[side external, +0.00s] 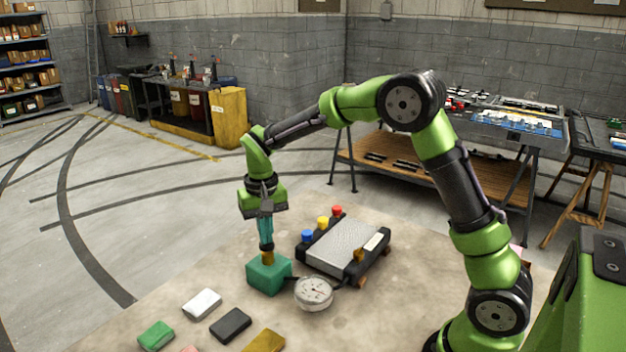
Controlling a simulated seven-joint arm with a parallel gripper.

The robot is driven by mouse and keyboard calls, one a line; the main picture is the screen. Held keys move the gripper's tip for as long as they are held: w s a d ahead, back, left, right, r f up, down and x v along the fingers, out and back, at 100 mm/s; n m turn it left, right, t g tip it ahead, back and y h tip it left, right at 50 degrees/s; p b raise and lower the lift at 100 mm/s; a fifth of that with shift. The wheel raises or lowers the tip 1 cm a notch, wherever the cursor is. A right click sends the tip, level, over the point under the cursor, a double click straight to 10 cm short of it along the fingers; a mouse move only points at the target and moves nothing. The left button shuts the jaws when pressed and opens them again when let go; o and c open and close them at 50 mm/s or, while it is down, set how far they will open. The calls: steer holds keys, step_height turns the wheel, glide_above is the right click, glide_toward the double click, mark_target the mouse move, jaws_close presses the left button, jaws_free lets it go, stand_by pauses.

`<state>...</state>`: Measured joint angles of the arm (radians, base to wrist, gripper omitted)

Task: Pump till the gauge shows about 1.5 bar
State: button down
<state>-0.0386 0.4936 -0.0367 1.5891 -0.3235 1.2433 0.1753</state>
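A teal block-shaped pump (268,274) stands on the table, with a brass collar and a teal upright part (265,235) above it. My gripper (265,213) points straight down at the top of this upright part. The fingers are small here, and I cannot tell whether they are closed on it.
A black-framed device with a grey ribbed top (342,247) and blue, yellow and red knobs sits behind the gauge. White (202,304), green (156,336), black (231,326) and yellow (264,342) blocks lie in front. The left table edge is near the pump.

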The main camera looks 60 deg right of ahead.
steer(key=shift+s+f, duration=0.1)
steer(key=shift+f, duration=0.25)
steer(key=shift+r, duration=2.2)
steer(key=shift+r, duration=0.1)
step_height(320, 180, up, 7)
stand_by(0.4)
